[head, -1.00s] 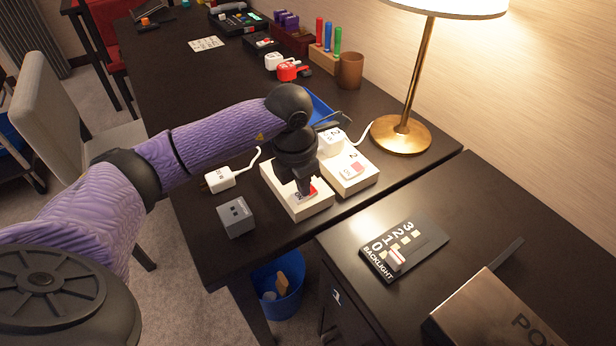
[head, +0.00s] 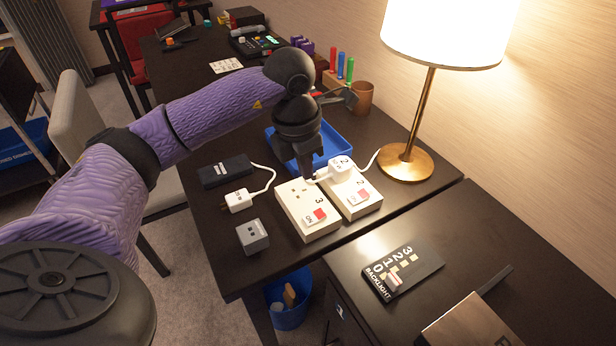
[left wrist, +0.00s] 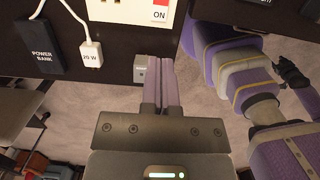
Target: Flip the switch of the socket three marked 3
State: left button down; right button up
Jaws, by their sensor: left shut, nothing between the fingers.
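Socket three (head: 300,222) is a white block marked 3 on the dark desk, with an empty outlet at its far end. Its rocker switch (head: 317,215) is red on one part, with ON lettered beside it; it also shows at the top of the left wrist view (left wrist: 161,12). My left gripper (head: 308,176) is shut and empty. It points down near the far end of socket three, away from the switch. In the left wrist view its closed fingers (left wrist: 161,85) lie below the socket. A black hand, seemingly my right gripper (left wrist: 292,72), shows there at the right.
Socket two (head: 367,207), with a white plug (head: 341,169) in it, stands close on the right. A loose charger (head: 238,201), power bank (head: 226,171) and grey cube (head: 252,236) lie left. A lamp (head: 405,163) and blue tray (head: 336,140) stand behind.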

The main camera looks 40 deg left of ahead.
aim_at(319, 215)
pick_arm(q)
jog(key=f+b, duration=0.2)
jog(key=f, duration=0.2)
jog(key=w+f+b, duration=0.1)
jog(key=f+b, duration=0.1)
jog(key=f, duration=0.2)
jog(key=w+d+f+b, duration=0.1)
jog(key=f+b, duration=0.2)
jog(key=f, duration=0.1)
jog(key=shift+w, duration=0.25)
jog(key=shift+d+f, duration=0.1)
jog(key=shift+f, duration=0.1)
jog(key=shift+w+f, duration=0.1)
jog(key=shift+f, duration=0.05)
pick_arm(e)
notch_tip(319, 215, down, 7)
jog(key=s, duration=0.1)
jog(key=shift+s+r+g, duration=0.15)
jog(key=shift+s+g, duration=0.15)
jog(key=shift+g, duration=0.1)
jog(key=shift+r, duration=0.15)
